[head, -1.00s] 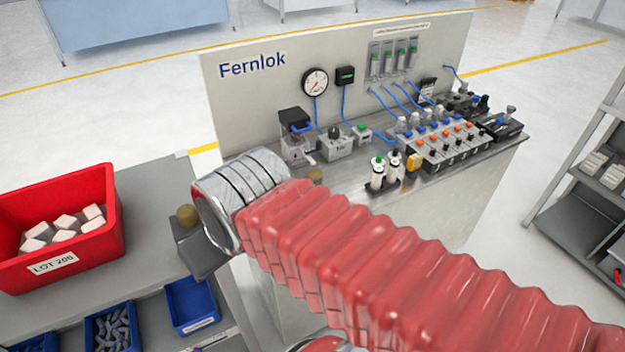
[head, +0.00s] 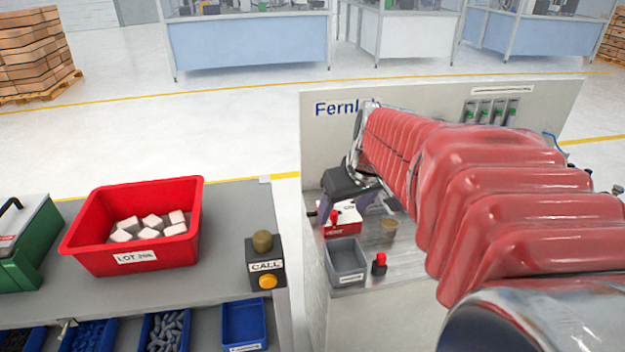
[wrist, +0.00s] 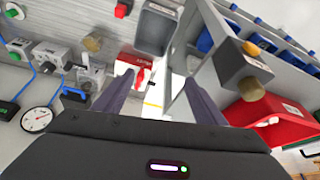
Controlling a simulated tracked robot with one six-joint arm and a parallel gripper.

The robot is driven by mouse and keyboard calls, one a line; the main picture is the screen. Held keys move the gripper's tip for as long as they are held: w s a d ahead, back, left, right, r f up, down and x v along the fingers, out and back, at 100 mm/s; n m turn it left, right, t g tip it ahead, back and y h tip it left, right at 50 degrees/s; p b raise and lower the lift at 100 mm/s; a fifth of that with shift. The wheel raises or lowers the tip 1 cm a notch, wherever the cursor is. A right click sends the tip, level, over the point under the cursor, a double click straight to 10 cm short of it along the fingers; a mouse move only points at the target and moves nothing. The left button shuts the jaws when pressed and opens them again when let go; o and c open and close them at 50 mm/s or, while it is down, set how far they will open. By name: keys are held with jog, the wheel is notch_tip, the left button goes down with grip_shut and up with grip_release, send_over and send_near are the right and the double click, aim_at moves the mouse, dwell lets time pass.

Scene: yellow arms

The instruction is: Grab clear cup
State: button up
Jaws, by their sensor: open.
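I cannot make out a clear cup for certain in either view. A small brownish, cup-like piece (head: 389,229) stands on the metal bench top, and it also shows in the wrist view (wrist: 92,43); whether it is see-through I cannot tell. My gripper (head: 358,212) hangs over the left part of that bench, left of this piece, with its purple fingers spread. In the wrist view my gripper (wrist: 160,79) is open, with a red-and-white box (wrist: 128,64) showing beyond the left finger. My red-sleeved arm hides much of the bench's right side.
A grey bin (head: 346,265) and a red button (head: 380,263) stand at the bench's front. A tall panel (head: 320,150) rises behind. Left, across a gap, the grey table (head: 222,262) bears a red bin (head: 97,255) of pale blocks and a CALL box (head: 266,268).

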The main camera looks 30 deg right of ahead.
jog(key=d+f, duration=0.2)
jog(key=d, duration=0.8)
jog(key=d+f+m, duration=0.1)
jog(key=d+f, duration=0.2)
jog(key=d, duration=0.7)
jog(key=shift+f, duration=0.15)
send_near(390, 221)
jog(key=shift+w+a+f, duration=0.1)
jog(key=shift+a+f, duration=0.3)
jog(key=shift+f, duration=0.2)
jog(key=shift+a+f, duration=0.45)
jog(key=shift+f, duration=0.15)
jog(key=shift+f, duration=0.1)
jog(key=shift+x, duration=2.55)
jog(key=shift+c, duration=0.2)
